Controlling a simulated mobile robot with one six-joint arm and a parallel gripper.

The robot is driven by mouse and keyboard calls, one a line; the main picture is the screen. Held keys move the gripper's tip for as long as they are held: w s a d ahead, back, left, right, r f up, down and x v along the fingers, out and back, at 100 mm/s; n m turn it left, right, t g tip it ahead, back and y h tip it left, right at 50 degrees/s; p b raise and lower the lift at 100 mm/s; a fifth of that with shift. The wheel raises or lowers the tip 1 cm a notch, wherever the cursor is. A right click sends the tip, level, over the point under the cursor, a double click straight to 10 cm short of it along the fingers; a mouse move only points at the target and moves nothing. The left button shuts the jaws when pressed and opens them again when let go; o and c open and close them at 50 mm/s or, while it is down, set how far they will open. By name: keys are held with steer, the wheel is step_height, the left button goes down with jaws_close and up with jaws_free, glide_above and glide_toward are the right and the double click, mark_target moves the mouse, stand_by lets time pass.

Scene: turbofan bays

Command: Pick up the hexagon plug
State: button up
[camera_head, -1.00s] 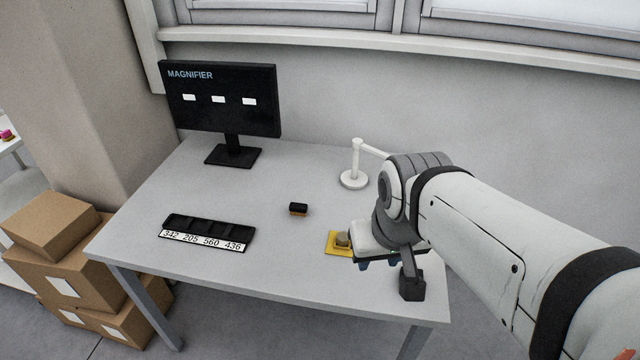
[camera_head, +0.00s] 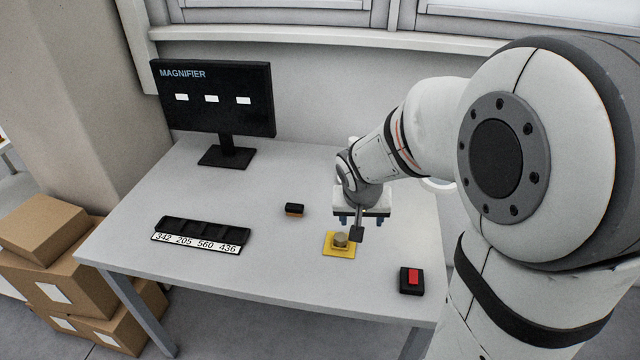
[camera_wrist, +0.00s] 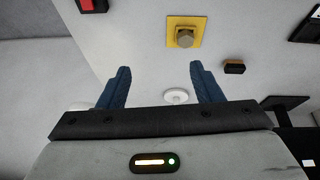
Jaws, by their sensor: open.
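The hexagon plug (camera_head: 340,240) is a small tan-grey piece on a yellow square plate (camera_head: 329,252) near the front right of the table. In the wrist view the plug (camera_wrist: 186,38) shows its hexagonal outline on the yellow plate (camera_wrist: 172,43), beyond my fingertips. My gripper (camera_head: 350,222) is above the table, just behind and slightly right of the plug, and apart from it. In the wrist view my gripper (camera_wrist: 158,72) has its two blue fingers spread wide, with nothing between them touching.
A black box with a red top (camera_head: 410,280) stands right of the plate. A black-and-orange block (camera_head: 294,209) lies behind left. A black numbered tray (camera_head: 198,234) and the magnifier monitor (camera_head: 215,98) are farther left. A white round base (camera_wrist: 176,96) shows in the wrist view.

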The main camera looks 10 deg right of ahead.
steer(key=b, duration=0.1)
glide_toward(341, 236)
steer(key=shift+m, duration=0.4)
steer(key=b+x, duration=0.1)
steer(key=x, duration=0.7)
steer(key=shift+s+f, duration=0.1)
steer(key=shift+f, duration=0.2)
steer(key=shift+t, duration=0.3)
steer(key=shift+c, duration=0.3)
steer(key=c, duration=1.1)
steer(key=shift+r, duration=0.1)
